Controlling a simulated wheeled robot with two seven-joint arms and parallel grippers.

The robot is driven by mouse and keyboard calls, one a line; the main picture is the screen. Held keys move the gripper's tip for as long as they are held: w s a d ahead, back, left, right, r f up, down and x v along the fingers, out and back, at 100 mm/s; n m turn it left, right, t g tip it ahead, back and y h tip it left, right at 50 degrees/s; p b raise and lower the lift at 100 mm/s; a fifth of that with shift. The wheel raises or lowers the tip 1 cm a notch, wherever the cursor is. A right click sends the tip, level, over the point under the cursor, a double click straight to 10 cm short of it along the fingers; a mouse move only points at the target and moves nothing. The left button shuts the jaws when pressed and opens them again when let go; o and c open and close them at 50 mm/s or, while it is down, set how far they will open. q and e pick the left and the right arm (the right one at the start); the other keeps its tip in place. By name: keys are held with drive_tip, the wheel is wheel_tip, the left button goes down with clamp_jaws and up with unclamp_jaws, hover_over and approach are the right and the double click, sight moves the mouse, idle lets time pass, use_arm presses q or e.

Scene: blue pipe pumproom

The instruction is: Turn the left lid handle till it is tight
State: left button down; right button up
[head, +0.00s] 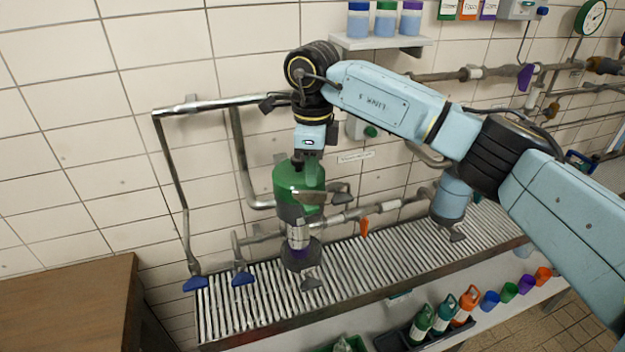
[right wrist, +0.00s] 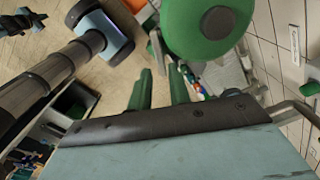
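My left gripper is not seen.
A slatted metal rack (head: 365,265) runs below the pipes. Blue handles (head: 242,278) and an orange handle (head: 364,227) sit on the pipework. A blue vessel (head: 452,200) stands to the right. A wooden cabinet (head: 70,300) is at lower left. A shelf (head: 380,42) holds bottles above.

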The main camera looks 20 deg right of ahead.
sight(312, 191)
drive_tip(key=shift+f+p, duration=0.35)
drive_tip(key=shift+f, duration=1.8)
drive_tip(key=shift+c, duration=0.3)
clamp_jaws()
